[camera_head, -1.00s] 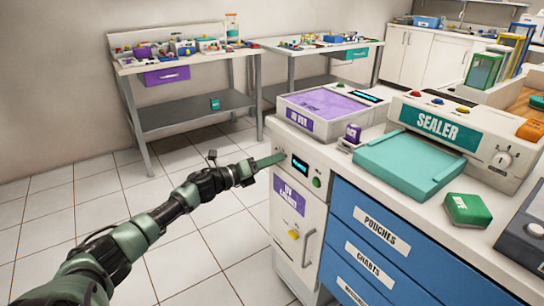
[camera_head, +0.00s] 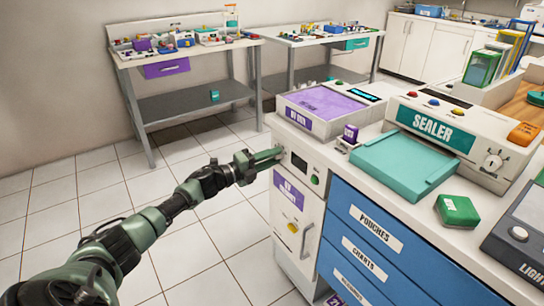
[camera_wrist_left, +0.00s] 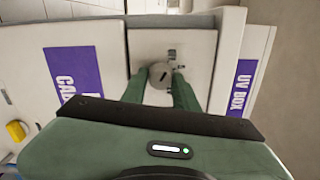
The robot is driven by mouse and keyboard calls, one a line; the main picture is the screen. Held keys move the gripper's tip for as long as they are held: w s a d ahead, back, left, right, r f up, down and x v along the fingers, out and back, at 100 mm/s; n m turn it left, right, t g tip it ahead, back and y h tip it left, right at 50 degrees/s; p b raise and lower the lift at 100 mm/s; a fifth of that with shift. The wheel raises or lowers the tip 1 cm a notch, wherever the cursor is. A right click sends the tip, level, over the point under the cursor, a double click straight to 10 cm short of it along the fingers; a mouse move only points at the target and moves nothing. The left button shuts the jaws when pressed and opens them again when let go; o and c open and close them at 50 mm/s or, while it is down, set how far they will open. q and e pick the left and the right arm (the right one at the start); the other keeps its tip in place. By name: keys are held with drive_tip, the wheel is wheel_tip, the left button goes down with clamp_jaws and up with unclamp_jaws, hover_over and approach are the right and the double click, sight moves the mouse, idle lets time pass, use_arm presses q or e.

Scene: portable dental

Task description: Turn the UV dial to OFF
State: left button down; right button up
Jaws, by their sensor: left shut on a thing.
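The UV dial (camera_wrist_left: 160,76) is a round grey knob with a dark slanted pointer mark, on the white panel of the UV cabinet. My left gripper (camera_wrist_left: 160,88) has its green fingers on either side of the dial and is shut on it. Small dark marks beside the dial are too small to read. In the head view my left gripper (camera_head: 277,156) reaches the upper left of the cabinet front (camera_head: 287,190) and hides the dial. The small display (camera_head: 299,161) beside it is dark. My right gripper is out of view.
The purple-topped UV box (camera_head: 290,103) and the sealer (camera_head: 440,130) stand on the counter above. Blue drawers (camera_head: 362,245) are to the right. Open floor lies left.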

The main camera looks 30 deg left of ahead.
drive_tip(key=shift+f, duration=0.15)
use_arm(q)
drive_tip(key=c, duration=1.1)
unclamp_jaws()
drive_tip(key=shift+p+v, duration=0.35)
drive_tip(key=shift+v, duration=3.55)
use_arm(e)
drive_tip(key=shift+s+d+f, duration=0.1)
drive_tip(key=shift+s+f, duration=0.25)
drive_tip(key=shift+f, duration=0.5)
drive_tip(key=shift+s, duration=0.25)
